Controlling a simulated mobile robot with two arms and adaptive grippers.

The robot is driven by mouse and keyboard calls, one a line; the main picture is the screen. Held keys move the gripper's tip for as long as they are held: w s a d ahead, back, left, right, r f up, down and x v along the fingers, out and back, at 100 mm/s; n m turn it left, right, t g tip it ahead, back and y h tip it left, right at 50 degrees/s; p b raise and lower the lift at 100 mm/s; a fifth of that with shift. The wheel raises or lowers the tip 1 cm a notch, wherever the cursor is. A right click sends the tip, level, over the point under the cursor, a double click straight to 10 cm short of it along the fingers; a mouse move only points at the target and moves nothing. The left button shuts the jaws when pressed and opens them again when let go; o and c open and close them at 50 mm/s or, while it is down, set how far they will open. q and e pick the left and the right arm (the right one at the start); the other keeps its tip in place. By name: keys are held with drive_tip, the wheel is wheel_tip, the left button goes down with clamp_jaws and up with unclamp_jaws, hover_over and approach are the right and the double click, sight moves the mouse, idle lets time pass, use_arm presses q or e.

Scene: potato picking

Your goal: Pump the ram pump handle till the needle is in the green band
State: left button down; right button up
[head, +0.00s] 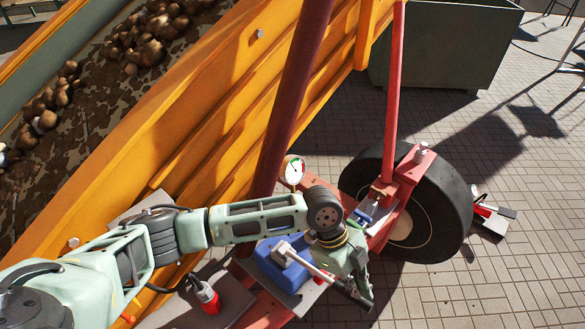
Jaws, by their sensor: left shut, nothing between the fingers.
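The blue ram pump (270,268) is mounted on the red frame beside the orange conveyor. Its pale handle (310,267) slants down to the right from the pump, toward a dark end by my gripper. My left gripper (362,297) points down at the handle's outer end. It is shut with nothing between its fingers; whether it touches the handle cannot be told. The round gauge (294,172) has a white face with a dark needle and a small green patch. It is too small to read the needle against the band. My right gripper is out of view.
The orange conveyor (215,110) carries potatoes (150,35) at upper left. A black tyre (450,205) stands right of the pump, by red bars (393,95). Open paving lies at right.

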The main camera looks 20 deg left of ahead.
use_arm(q)
drive_tip(key=s+d+p+v, duration=0.1)
drive_tip(key=p+v, duration=0.4)
drive_tip(key=v, duration=0.1)
drive_tip(key=shift+w+a+r, duration=0.25)
drive_tip(key=shift+w+r, duration=0.15)
drive_tip(key=shift+r, duration=0.35)
